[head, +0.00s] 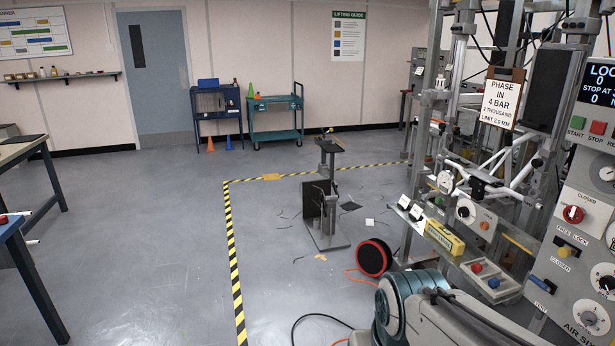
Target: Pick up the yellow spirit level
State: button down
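A short yellow bar-shaped thing (444,238) with a darker marked face lies on the front ledge of the test rig, right of centre in the head view. It looks like the yellow spirit level, but it is too small to be sure. Part of my arm, grey with teal joint rings, shows at the bottom right, in front of and below the ledge. My gripper is not in view, so whether it is open or shut does not show.
The test rig (490,190) and a control panel (585,215) fill the right side. A black-and-red reel (374,258) and cables lie on the floor by the rig. A metal stand (327,238) stands mid-floor. Tables (30,285) are at left. Open floor lies between.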

aim_at(441, 233)
jog(key=u, duration=0.2)
jog(key=i, duration=1.55)
jog(key=z, duration=0.15)
jog(key=i, duration=1.45)
jog(key=z, duration=1.9)
jog(key=i, duration=0.9)
jog(key=z, duration=0.8)
